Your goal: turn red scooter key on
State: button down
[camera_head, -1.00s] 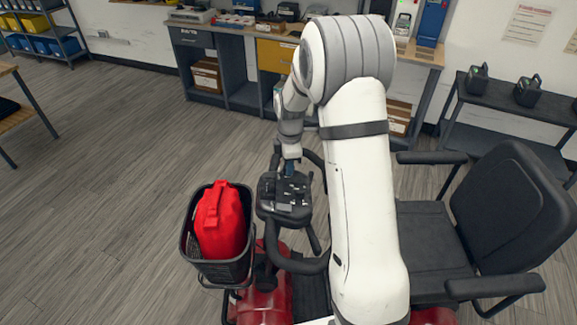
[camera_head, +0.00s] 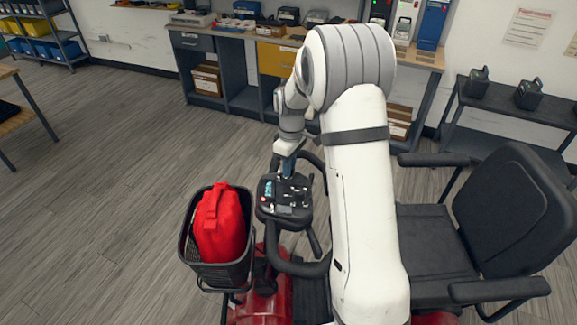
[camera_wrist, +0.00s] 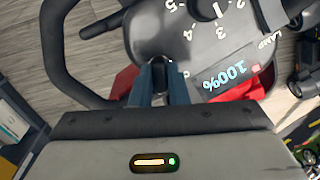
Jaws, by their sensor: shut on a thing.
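The red scooter (camera_head: 262,303) stands in front of me, with its black control console (camera_head: 285,200) on the tiller. In the wrist view the console (camera_wrist: 200,38) has a dial with numbers and a lit display (camera_wrist: 226,78) reading 100%. My gripper (camera_head: 288,172) reaches down to the far edge of the console. The key is hidden between the fingertips; I see only a dark bit there.
A black basket (camera_head: 243,272) with a red bag (camera_head: 219,222) hangs left of the console. The black seat (camera_head: 435,245) is at the right, partly behind my arm. A workbench (camera_head: 240,33) and a dark side table (camera_head: 515,103) stand behind. The floor at left is clear.

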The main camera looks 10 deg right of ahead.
jog(key=shift+w+r, duration=0.1)
dwell(0.4)
jog(key=c, duration=1.4)
grip_release()
jog(key=r, duration=0.5)
jog(key=r+b, duration=0.1)
jog(key=r, duration=0.1)
jog(key=shift+w+d+r, duration=0.2)
jog(key=shift+d+r, duration=0.05)
jog(key=shift+r, duration=0.1)
